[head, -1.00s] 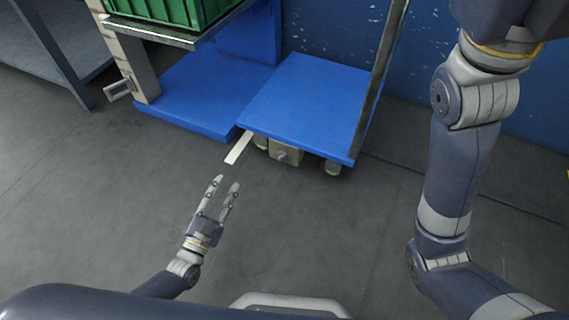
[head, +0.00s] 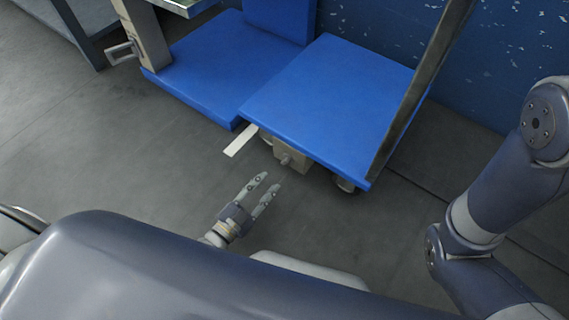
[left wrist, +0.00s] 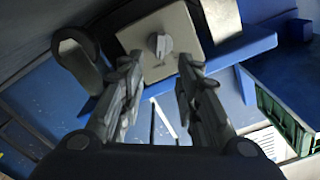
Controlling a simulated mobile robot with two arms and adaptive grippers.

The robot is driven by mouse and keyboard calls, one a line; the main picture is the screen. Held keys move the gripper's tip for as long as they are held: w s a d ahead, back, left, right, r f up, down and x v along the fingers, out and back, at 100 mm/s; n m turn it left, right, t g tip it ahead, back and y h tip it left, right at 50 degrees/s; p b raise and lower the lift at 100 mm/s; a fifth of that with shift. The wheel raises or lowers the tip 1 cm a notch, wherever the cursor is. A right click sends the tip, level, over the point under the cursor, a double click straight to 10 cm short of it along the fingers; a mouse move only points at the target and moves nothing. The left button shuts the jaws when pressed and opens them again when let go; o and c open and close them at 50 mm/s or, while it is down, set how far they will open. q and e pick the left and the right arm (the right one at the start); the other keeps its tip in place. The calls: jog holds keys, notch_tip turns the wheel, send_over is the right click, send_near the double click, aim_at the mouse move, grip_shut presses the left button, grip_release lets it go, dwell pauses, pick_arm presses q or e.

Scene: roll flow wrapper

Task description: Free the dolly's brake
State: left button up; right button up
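The dolly (head: 330,95) is a blue flat platform on casters with a dark upright handle at its right side. The brake box (head: 293,158) is a beige-grey housing under its front edge, with a small round knob (head: 285,160) facing me. My right gripper is out of view.
A caster (head: 346,185) sits right of the box. A blue base (head: 200,75) with a post (head: 146,38) stands left of the dolly. A white strip (head: 241,140) lies by the dolly's front left corner. The floor in front is clear.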

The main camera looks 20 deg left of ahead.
aim_at(285, 163)
pick_arm(q)
jog(key=b+x, duration=0.3)
jog(key=x, duration=0.4)
jog(key=shift+w+f, duration=0.2)
jog(key=shift+w+d+r, duration=0.15)
jog(key=shift+w+d, duration=0.1)
jog(key=shift+w, duration=0.2)
grip_shut()
